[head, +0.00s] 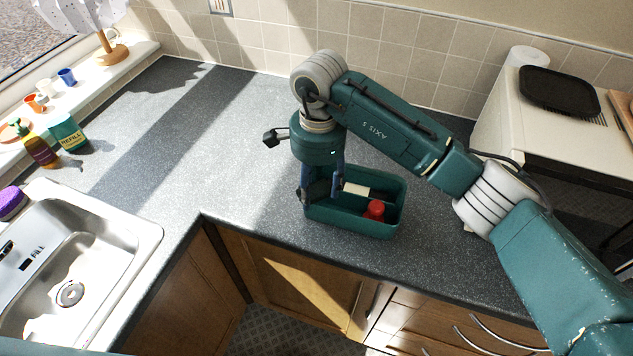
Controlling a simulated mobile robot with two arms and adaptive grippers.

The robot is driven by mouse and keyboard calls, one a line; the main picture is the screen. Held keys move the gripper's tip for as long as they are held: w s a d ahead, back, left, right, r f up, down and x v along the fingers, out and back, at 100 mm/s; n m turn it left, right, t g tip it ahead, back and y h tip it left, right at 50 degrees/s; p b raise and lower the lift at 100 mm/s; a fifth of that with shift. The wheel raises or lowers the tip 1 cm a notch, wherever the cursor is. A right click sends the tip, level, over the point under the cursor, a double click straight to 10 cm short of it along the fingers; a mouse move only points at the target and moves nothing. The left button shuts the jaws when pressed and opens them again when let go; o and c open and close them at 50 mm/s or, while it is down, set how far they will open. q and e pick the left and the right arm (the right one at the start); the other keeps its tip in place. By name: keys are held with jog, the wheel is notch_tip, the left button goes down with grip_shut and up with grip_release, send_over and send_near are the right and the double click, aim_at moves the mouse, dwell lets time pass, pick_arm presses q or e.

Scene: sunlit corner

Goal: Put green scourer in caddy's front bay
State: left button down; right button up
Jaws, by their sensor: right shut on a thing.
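The caddy (350,221) is a teal open box on the grey worktop, near the front edge. My right gripper (320,196) points down into the caddy's left part, its blue-grey fingers below the rim. It is shut on what seems to be the green scourer, a green patch between the fingers that barely stands out from the caddy's wall. I cannot tell whether it touches the caddy floor. A red-topped item (375,209) and a cream block (356,190) are in the caddy to the right of the fingers. My left gripper is out of view.
A steel sink (90,270) is at lower left, with a purple sponge (12,202) on its rim. A brown bottle (41,150) and a teal refill pack (68,134) stand near the window. A cream appliance (530,130) is at right. The worktop left of the caddy is clear.

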aim_at(317, 193)
jog(key=o, duration=1)
jog(key=shift+r, duration=0.1)
notch_tip(317, 193, up, 12)
jog(key=b, duration=0.4)
jog(key=shift+b, duration=0.3)
